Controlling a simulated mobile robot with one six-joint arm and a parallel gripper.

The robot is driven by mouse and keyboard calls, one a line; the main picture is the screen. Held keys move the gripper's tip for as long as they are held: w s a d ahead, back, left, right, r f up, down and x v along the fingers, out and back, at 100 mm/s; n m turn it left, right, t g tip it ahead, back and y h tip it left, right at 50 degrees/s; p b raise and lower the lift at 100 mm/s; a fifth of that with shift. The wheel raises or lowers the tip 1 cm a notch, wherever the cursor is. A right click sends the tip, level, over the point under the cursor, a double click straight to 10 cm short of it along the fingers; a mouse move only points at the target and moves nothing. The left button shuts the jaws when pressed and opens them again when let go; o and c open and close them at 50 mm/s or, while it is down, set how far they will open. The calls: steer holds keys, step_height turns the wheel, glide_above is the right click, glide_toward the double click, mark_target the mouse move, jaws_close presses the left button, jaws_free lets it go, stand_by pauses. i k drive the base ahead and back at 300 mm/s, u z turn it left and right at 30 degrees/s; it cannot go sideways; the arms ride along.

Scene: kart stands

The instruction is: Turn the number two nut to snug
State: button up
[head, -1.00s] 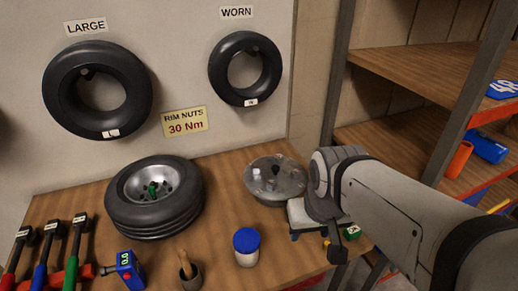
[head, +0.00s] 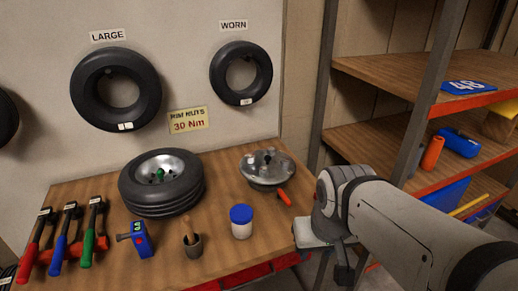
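A metal rim (head: 267,164) with small raised fittings lies flat at the right end of the bench. Single nuts and their numbers are too small to tell. A wheel (head: 160,184) with a black tyre and a green piece at its hub lies left of it. A small orange-handled tool (head: 284,197) lies at the rim's front right edge. My gripper (head: 322,240) hangs off the bench's right edge, to the right of and nearer than the rim, apart from it. The wrist partly hides it, so its fingers and any held thing cannot be made out.
Red, blue and green wrenches (head: 70,236) lie at the left, beside a blue device (head: 140,239) with a display. A cup (head: 192,243) with a brush and a blue-lidded jar (head: 241,221) stand in front. Shelving (head: 400,75) rises on the right behind my arm.

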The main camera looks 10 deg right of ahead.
mark_target(263, 171)
steer(key=z, duration=0.85)
steer(key=k, duration=0.7)
steer(key=u, duration=0.75)
steer(key=i, duration=1)
steer(key=u, duration=0.05)
